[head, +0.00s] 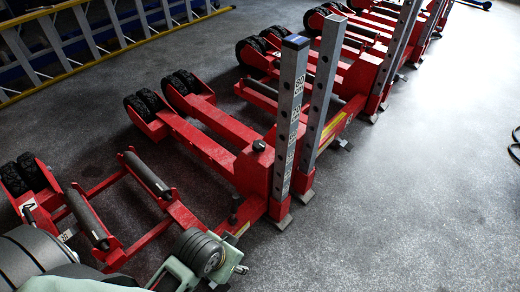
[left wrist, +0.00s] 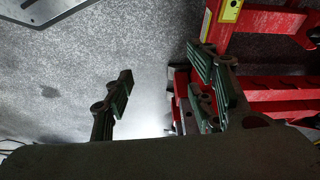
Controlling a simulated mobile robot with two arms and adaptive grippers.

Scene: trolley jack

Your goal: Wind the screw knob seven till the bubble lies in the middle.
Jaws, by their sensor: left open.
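A row of red trolley jacks (head: 215,128) stands on the grey floor in the head view. A dark knob (head: 259,146) sits on top of the middle jack, and a small dark upright part (head: 235,205) is on the nearest one. I cannot make out a number seven or a bubble. My left gripper (left wrist: 163,85) is open and empty in the left wrist view, its dark fingers well apart. Red jack frame with a yellow label (left wrist: 231,11) lies behind and right of its right finger. My left arm enters the head view at lower left. My right gripper is not in view.
Two tall grey perforated posts (head: 290,115) (head: 320,90) rise from the jacks. Black-wheeled ends (head: 145,104) face left. Open floor (head: 420,200) spreads to the right, with a dark cable at the far right edge.

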